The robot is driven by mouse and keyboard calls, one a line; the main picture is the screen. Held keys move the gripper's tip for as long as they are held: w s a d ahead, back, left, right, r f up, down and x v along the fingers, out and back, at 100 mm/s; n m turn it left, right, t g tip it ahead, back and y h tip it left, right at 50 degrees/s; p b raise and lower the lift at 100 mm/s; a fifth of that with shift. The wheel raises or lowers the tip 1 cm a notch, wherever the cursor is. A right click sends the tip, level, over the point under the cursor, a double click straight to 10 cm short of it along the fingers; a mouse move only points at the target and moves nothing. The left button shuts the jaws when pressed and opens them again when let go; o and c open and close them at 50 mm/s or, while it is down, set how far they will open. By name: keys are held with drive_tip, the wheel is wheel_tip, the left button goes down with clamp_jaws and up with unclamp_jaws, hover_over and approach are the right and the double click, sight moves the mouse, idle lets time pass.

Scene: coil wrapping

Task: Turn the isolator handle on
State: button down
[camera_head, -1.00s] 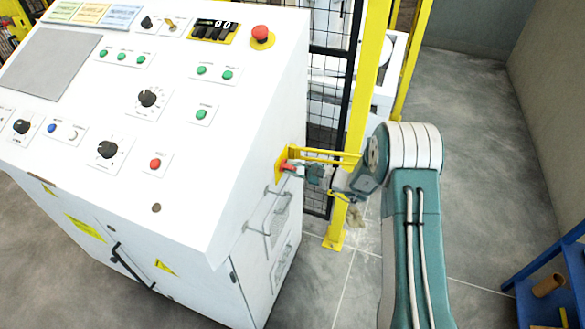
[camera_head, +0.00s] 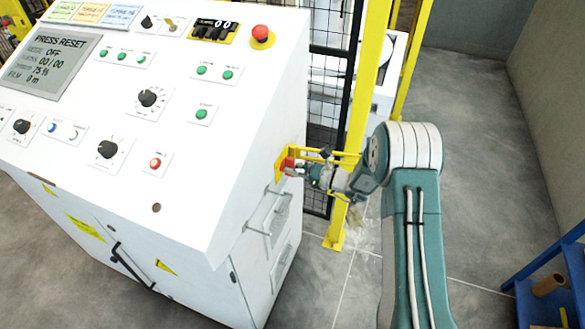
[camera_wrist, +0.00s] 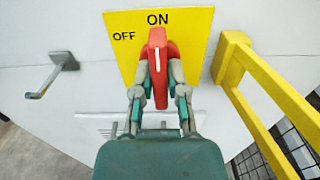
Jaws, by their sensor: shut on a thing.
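The red isolator handle (camera_wrist: 157,62) sits on a yellow plate (camera_wrist: 190,25) marked ON at the top and OFF at the left. The handle stands upright, its white line pointing up toward ON. My gripper (camera_wrist: 158,75) is shut on the handle, one finger on each side. In the head view, the handle (camera_head: 287,163) and its plate are on the right side of the white control cabinet (camera_head: 240,130), with my gripper (camera_head: 300,169) at it. The cabinet's screen (camera_head: 50,62) is lit and reads PRESS RESET.
A yellow bar frame (camera_wrist: 255,90) stands out from the panel just right of the handle. A grey hook-like handle (camera_wrist: 52,75) is at the left. A yellow post (camera_head: 368,90) and mesh fence stand behind my arm.

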drive_tip(key=shift+f, duration=0.25)
drive_tip(key=c, duration=0.8)
unclamp_jaws()
drive_tip(key=shift+o, duration=0.7)
drive_tip(key=shift+r, duration=0.15)
drive_tip(key=shift+d, duration=0.1)
drive_tip(key=v, duration=1.2)
